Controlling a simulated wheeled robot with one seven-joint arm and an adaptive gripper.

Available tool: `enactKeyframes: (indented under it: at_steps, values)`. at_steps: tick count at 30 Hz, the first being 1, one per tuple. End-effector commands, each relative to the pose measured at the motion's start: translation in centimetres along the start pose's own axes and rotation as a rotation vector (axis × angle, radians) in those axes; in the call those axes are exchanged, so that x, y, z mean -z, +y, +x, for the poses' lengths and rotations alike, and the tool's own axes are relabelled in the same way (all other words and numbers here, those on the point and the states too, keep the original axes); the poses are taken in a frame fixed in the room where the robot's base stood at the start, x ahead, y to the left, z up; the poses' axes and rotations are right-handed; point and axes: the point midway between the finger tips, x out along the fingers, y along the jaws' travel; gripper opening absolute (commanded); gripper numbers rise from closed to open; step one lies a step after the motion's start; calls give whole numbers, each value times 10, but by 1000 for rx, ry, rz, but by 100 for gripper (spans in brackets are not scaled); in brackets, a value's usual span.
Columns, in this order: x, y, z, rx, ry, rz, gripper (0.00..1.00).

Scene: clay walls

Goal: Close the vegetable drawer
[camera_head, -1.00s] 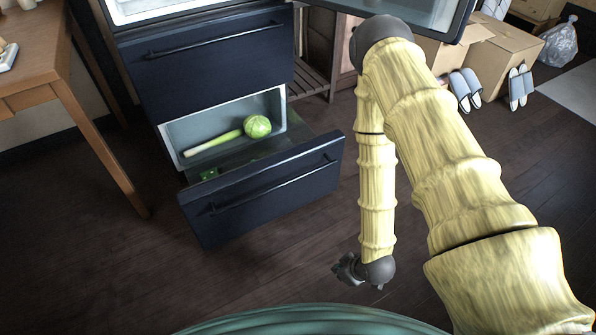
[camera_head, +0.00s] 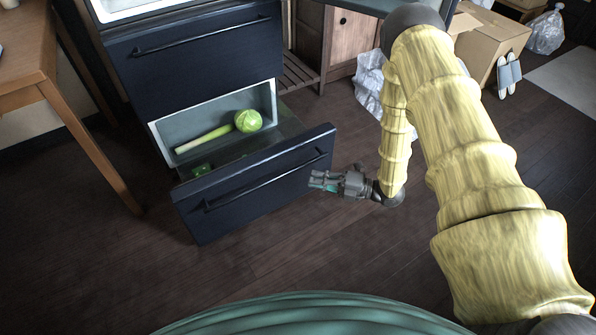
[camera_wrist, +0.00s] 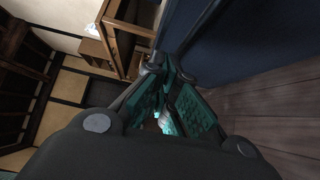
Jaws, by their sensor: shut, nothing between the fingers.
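The vegetable drawer (camera_head: 255,190) is the dark blue bottom drawer of the fridge, pulled well out, with a long bar handle on its front. A cabbage (camera_head: 248,121) and a leek (camera_head: 204,139) lie inside it. My gripper (camera_head: 314,181) is shut and empty, just in front of the drawer front near its right end, fingers pointing left. I cannot tell whether it touches the front. In the wrist view the green-padded fingers (camera_wrist: 168,112) show close together, with a dark blue panel (camera_wrist: 225,45) beside them.
A closed dark blue drawer (camera_head: 195,65) is above the open one. A wooden table (camera_head: 75,110) stands at the left. Cardboard boxes (camera_head: 485,45), slippers (camera_head: 509,75) and a plastic bag (camera_head: 369,88) lie at the back right. The floor before the drawer is clear.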

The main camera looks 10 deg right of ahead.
Motion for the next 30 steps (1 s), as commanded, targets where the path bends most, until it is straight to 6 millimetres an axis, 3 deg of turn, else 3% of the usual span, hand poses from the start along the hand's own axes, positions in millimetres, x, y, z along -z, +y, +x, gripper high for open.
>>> enactKeyframes:
  at_steps: [18,30]
  values:
    - [1,-3,96,2,1,3,0]
    - [-27,-2,122,2,-1,3,0]
